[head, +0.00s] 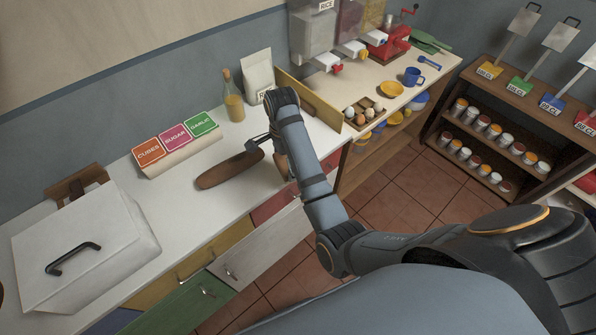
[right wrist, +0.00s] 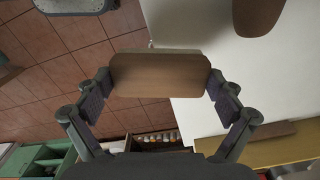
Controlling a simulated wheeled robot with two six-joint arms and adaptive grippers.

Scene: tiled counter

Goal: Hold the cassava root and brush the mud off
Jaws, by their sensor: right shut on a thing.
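The cassava root (head: 230,169), brown and elongated, lies on the white counter; its end shows at the top right of the right wrist view (right wrist: 258,14). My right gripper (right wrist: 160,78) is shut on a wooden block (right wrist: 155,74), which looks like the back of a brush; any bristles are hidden. In the head view my right gripper (head: 264,146) is over the counter beside the root's right end, with the block mostly hidden behind my arm. The block looks apart from the root in the wrist view. My left gripper is not in view.
A white lidded box (head: 90,243) stands at the left of the counter. Behind the root are coloured label cards (head: 177,136), an oil bottle (head: 234,100) and a paper bag (head: 258,78). An egg tray (head: 363,113) stands to the right.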

